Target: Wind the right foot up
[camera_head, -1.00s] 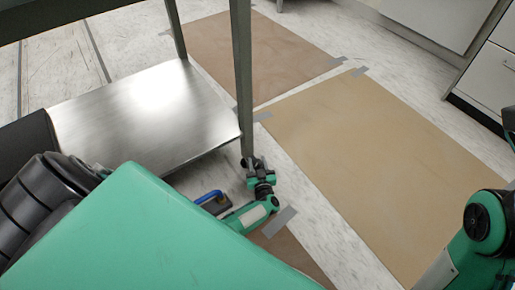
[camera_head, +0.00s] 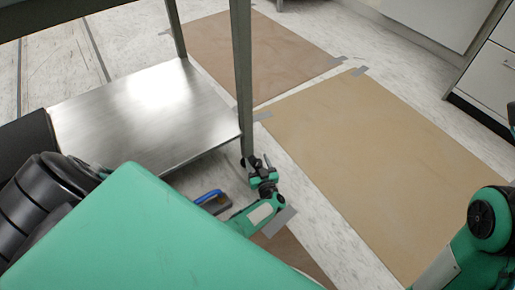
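The metal table's near right leg (camera_head: 242,80) comes down to the floor right of the lower shelf. Its foot (camera_head: 246,161) is a small dark shape at the leg's bottom, partly hidden by my gripper. My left gripper (camera_head: 261,161) is at floor level just right of the foot. Its two dark fingers point up in the picture and look apart, with nothing seen between them. I cannot tell whether a finger touches the foot. My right gripper is out of view.
The steel lower shelf (camera_head: 140,115) is bare. A blue-handled dark object (camera_head: 211,200) lies on the floor beside my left forearm. Brown sheets, the larger one (camera_head: 385,170) to the right, are taped flat on the floor. White cabinets (camera_head: 495,75) stand at the far right.

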